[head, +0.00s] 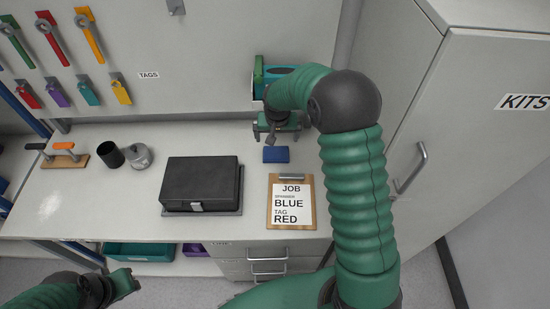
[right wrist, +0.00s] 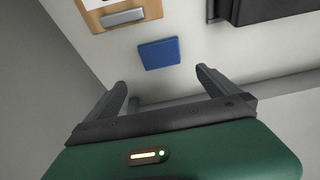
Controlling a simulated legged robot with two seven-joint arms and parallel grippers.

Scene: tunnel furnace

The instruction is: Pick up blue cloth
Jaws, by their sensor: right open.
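The blue cloth (head: 276,154) is a small, flat, folded rectangle lying on the white bench, just above the clipboard. In the right wrist view the cloth (right wrist: 159,53) lies beyond the fingertips, roughly centred between them. My right gripper (right wrist: 159,78) is open and empty, with a clear gap to the cloth. In the head view my right gripper (head: 275,135) hangs behind the cloth, partly covered by its own arm. My left gripper (head: 130,281) is low at the left, in front of the bench and far from the cloth; its jaws are unclear.
A clipboard (head: 270,218) reading JOB, BLUE and RED lies in front of the cloth. A black case (head: 200,183) is to its left. A mug (head: 110,154) and a metal pot (head: 139,156) stand farther left. A KITS cabinet (head: 480,110) bounds the right.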

